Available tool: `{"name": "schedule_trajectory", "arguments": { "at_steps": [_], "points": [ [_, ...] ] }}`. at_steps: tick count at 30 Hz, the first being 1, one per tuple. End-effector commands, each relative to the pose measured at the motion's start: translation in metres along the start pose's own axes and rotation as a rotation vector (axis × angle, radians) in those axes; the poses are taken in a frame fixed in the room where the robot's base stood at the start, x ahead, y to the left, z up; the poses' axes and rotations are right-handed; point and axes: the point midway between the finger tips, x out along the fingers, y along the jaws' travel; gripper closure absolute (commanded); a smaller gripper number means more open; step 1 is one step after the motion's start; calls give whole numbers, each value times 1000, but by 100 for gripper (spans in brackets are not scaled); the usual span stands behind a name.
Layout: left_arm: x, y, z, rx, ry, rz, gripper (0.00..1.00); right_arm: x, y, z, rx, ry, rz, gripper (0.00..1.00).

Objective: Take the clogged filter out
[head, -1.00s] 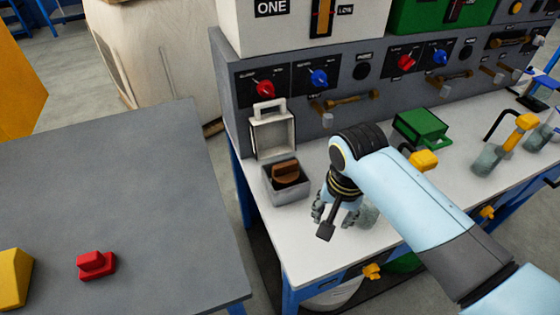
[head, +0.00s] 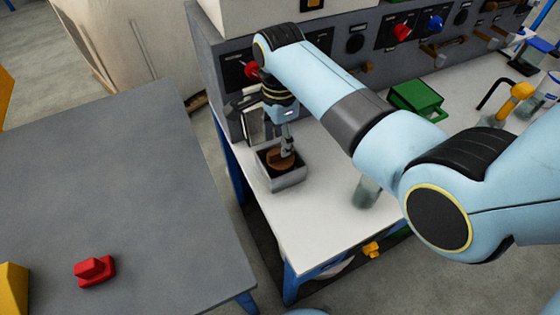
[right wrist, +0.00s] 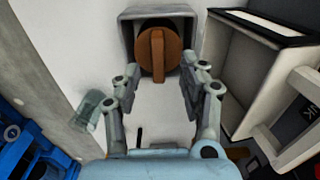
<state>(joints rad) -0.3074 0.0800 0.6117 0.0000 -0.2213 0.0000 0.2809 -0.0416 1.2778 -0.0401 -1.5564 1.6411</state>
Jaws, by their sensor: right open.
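The brown round filter (head: 281,159) with its raised bar grip sits in a small open grey box (head: 287,180) at the left end of the white bench. In the right wrist view the filter (right wrist: 158,55) lies in the box, its bar pointing toward me. My right gripper (head: 286,148) points down over the filter and partly hides it. In the right wrist view the right gripper (right wrist: 160,82) is open, its fingers spread to either side of the bar's near end; contact cannot be told. The box's raised lid (right wrist: 265,75) stands beside it. My left gripper is not in view.
A grey panel (head: 205,60) with knobs stands behind the box. A grey table (head: 110,190) at left holds a red block with a raised grip (head: 95,271) and a yellow block (head: 13,290). A green box (head: 415,98) and a glass vessel (head: 366,190) stand on the bench.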

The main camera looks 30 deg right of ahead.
Motion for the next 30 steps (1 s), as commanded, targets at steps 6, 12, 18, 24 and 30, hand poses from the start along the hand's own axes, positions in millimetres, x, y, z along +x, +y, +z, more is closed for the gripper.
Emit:
{"name": "schedule_trajectory", "arguments": {
  "at_steps": [6,12,18,24,30],
  "points": [
    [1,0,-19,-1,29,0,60,34,2,-1,0,1,3,58],
    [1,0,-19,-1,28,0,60,41,2,-1,-1,0,1,58],
    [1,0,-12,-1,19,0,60,41,2,-1,-1,0,1,69],
    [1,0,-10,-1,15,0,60,41,2,-1,-1,0,1,96],
    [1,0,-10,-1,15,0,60,41,2,-1,-1,0,1,100]
  ]
}}
